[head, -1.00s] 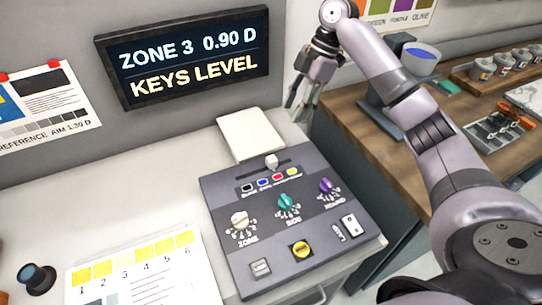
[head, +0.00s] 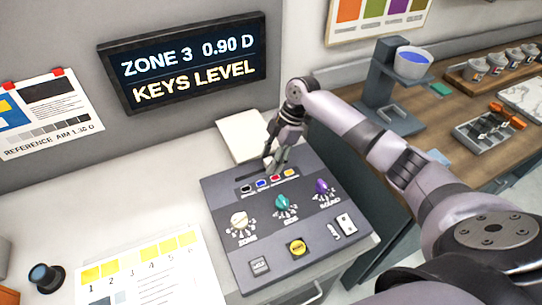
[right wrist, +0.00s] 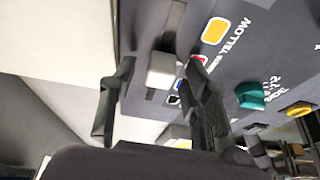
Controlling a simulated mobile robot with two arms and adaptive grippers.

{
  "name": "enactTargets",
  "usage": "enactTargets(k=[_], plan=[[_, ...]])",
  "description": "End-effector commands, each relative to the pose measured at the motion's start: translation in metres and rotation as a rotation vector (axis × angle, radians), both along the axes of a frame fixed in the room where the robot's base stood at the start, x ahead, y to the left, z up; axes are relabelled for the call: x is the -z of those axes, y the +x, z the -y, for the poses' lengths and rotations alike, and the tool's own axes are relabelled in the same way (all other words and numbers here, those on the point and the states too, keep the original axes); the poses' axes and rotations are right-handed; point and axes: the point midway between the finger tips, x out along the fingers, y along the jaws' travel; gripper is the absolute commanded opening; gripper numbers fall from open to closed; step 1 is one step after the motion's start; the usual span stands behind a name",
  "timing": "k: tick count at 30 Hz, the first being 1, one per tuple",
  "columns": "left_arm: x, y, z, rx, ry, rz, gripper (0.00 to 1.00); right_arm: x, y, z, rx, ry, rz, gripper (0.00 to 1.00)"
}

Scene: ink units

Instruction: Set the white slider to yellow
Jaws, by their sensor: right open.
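The white slider knob (right wrist: 162,70) sits in a dark straight slot at the top of the grey control panel (head: 225,205). In the right wrist view it is partway along the slot, roughly level with the red and blue marks. The yellow mark (head: 290,173) is at the slot's right end in the head view and is labelled YELLOW in the wrist view (right wrist: 215,30). My right gripper (head: 273,165) is open over the slot and hides the knob in the head view. In the wrist view its fingers (right wrist: 160,92) are on either side of the knob, with visible gaps.
Below the slot are a white dial (head: 239,221), a teal dial (head: 282,203), a purple dial (head: 322,187) and a yellow knob (head: 297,247). A display (head: 185,62) on the wall reads ZONE 3 0.90 D, KEYS LEVEL. A blank pale pad (head: 240,132) lies behind the panel.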

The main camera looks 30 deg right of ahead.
Motion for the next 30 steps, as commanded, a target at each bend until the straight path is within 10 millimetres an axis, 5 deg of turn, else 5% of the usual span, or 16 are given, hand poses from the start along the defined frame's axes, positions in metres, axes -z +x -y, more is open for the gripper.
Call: enactTargets(k=[7, 26, 30], plan=[[0.0000, 0.0009, 0.0001, 0.000, 0.000, 0.001, 0.63, 0.0010, -0.0001, -0.0003, 0.000, 0.000, 0.000, 0.43], [0.0000, 0.0008, 0.0001, 0.000, 0.000, 0.001, 0.63, 0.0004, -0.0001, -0.0001, 0.000, 0.000, -0.001, 0.01], [0.0000, 0.0008, 0.0001, 0.000, 0.000, 0.001, 0.63, 0.0004, -0.0001, -0.0001, 0.000, 0.000, -0.001, 0.00]])
